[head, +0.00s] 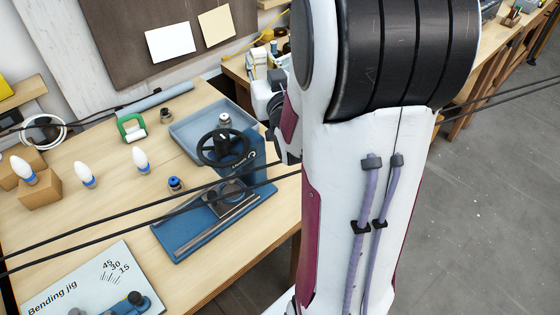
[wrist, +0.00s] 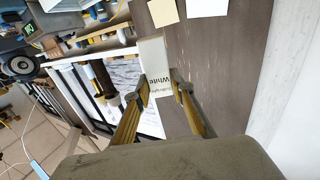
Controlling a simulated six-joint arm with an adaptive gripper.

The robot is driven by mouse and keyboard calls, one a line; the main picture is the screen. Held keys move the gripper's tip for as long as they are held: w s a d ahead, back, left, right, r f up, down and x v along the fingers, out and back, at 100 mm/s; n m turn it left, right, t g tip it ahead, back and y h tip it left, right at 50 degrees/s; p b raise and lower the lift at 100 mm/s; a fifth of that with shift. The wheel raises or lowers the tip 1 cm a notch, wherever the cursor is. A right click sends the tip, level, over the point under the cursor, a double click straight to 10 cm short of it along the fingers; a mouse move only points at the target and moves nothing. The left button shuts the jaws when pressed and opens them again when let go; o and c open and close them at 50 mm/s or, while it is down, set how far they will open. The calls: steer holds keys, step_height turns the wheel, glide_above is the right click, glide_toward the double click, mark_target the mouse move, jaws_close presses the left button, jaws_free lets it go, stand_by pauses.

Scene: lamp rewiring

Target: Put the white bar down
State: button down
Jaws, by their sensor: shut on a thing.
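In the wrist view my gripper (wrist: 161,86) is shut on the white bar (wrist: 154,58). The bar sticks out beyond the fingertips, and a printed label with the word "White" shows near the fingers. The bar is held clear in the air, with a brown board and shelving behind it. In the head view my own arm fills the middle and right, and I cannot make out the bar or the fingertips there.
The wooden workbench (head: 105,190) holds a blue press (head: 215,205), a blue-grey tray (head: 205,128), several white bulbs (head: 85,173), a green-framed roll (head: 132,127) and a bending jig plate (head: 80,280). Dark cables cross in front of the bench. The bench's front left-middle has some bare wood.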

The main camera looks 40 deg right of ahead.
steer(key=s+d+f, duration=0.9)
steer(key=d+f, duration=0.3)
steer(key=f, duration=0.2)
steer(key=s+a+r+n+t+y, duration=0.1)
steer(key=a+r+n+y, duration=0.1)
steer(key=a+n+y, duration=0.4)
steer(key=shift+s+a+r+n+y, duration=0.2)
steer(key=shift+s+a+n+y, duration=0.15)
steer(key=shift+a+y, duration=2.35)
steer(key=shift+a+f+h, duration=0.15)
steer(key=shift+a+h, duration=0.3)
steer(key=shift+h, duration=0.05)
steer(key=shift+f, duration=2.75)
steer(key=shift+f, duration=0.15)
steer(key=shift+f, duration=1.75)
